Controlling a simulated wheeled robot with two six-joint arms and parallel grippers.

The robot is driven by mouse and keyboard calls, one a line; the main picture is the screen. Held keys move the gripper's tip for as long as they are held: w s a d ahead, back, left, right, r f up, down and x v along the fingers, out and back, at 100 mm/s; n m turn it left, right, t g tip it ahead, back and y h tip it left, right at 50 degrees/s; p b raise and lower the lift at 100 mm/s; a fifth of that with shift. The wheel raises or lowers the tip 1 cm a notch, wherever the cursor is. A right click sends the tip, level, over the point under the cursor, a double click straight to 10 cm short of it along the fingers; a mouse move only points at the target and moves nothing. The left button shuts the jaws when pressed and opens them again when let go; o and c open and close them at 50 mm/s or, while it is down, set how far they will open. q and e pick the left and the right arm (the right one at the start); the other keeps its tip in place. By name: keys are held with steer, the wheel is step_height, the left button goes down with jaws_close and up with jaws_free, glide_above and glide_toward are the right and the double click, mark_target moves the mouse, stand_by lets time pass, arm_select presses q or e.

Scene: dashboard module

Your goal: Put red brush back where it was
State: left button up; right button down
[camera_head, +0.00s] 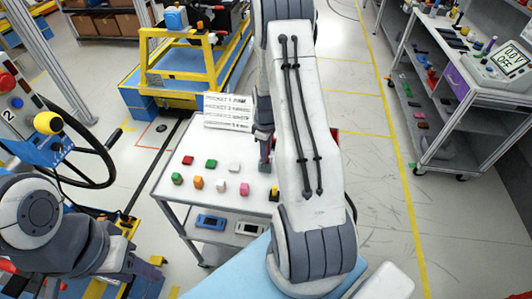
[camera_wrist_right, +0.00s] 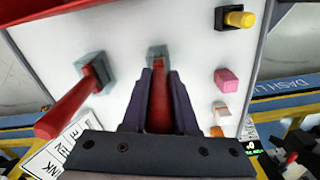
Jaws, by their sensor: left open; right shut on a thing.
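In the right wrist view, my right gripper (camera_wrist_right: 159,92) is shut on the handle of a red brush (camera_wrist_right: 160,112). The brush's grey-teal head (camera_wrist_right: 158,57) shows just past the fingertips, over the white tabletop; I cannot tell whether it touches. A second red-handled brush (camera_wrist_right: 70,108) with a similar grey-teal head is to the left in that view. In the head view, my right gripper (camera_head: 264,150) points down over the white table (camera_head: 180,215), partly hidden by my own arm. Only part of my left arm shows at the left; its gripper is out of sight.
Several coloured blocks, including a green block (camera_head: 177,179) and a pink block (camera_head: 244,189), stand on the table left of my right gripper. A label sheet (camera_head: 228,111) is at the table's back. Blue devices (camera_head: 211,222) lie on the lower shelf. A shelf cart (camera_head: 450,90) stands right.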

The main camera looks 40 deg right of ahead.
steer(key=shift+f+b, duration=0.3)
steer(key=shift+f, duration=0.25)
steer(key=c, duration=0.7)
jaws_free()
steer(key=shift+r+p, duration=0.45)
steer(key=shift+r, duration=0.45)
step_height(320, 180, up, 11)
steer(key=b, duration=0.3)
steer(key=shift+f, duration=0.15)
steer(key=shift+a+r, duration=0.1)
steer(key=shift+r, duration=0.3)
